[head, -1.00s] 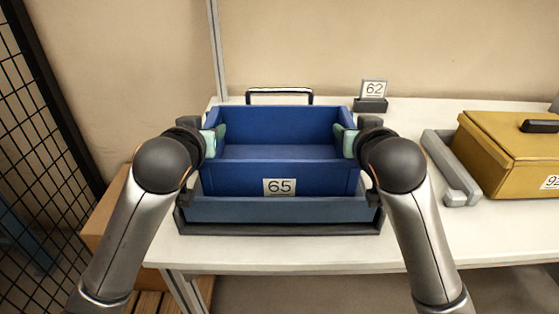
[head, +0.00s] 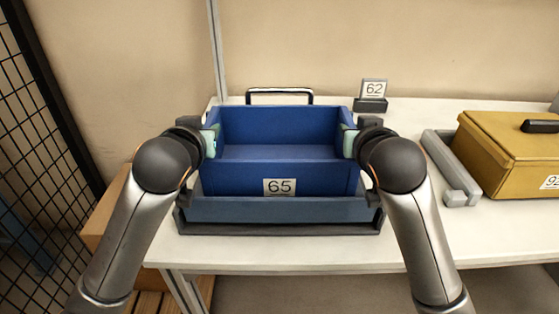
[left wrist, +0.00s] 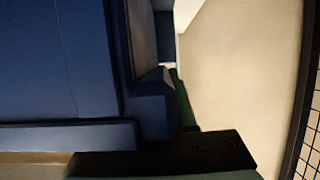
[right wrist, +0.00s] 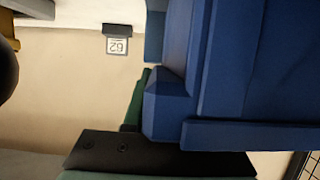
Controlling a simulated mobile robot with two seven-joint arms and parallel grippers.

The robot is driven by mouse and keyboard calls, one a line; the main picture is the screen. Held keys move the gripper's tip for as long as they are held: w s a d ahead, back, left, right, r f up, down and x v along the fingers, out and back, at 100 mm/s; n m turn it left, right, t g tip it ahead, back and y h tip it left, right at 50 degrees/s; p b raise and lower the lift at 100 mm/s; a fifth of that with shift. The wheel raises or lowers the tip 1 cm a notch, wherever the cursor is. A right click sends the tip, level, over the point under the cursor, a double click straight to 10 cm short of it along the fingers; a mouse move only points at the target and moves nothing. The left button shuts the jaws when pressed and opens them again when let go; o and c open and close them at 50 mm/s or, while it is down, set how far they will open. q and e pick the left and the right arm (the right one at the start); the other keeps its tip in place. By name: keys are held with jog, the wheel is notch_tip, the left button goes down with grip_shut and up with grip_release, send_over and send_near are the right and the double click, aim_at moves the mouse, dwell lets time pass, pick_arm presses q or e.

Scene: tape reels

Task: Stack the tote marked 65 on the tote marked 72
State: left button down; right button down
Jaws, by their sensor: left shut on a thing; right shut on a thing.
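The blue tote marked 65 (head: 236,178) is upright and empty, seated on or in a grey-blue tote (head: 290,209) whose mark I cannot see. My left gripper (head: 211,143) is shut on the left side wall of the tote marked 65, near its top. My right gripper (head: 347,142) is shut on its right side wall at the same height. The left wrist view shows the tote's blue wall (left wrist: 60,60) close up, and so does the right wrist view (right wrist: 235,75). Most of the lower tote is hidden.
A dark tray or base (head: 280,228) surrounds the lower tote on the white table (head: 420,240). Behind is a metal handle (head: 280,91) and a sign reading 62 (head: 373,90). To the right are a grey bracket (head: 450,168) and a yellow lidded box (head: 505,150). A mesh fence (head: 40,130) stands left.

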pick_arm(q)
jog(key=shift+r, duration=0.15)
pick_arm(e)
jog(key=shift+r, duration=0.15)
dwell(0.5)
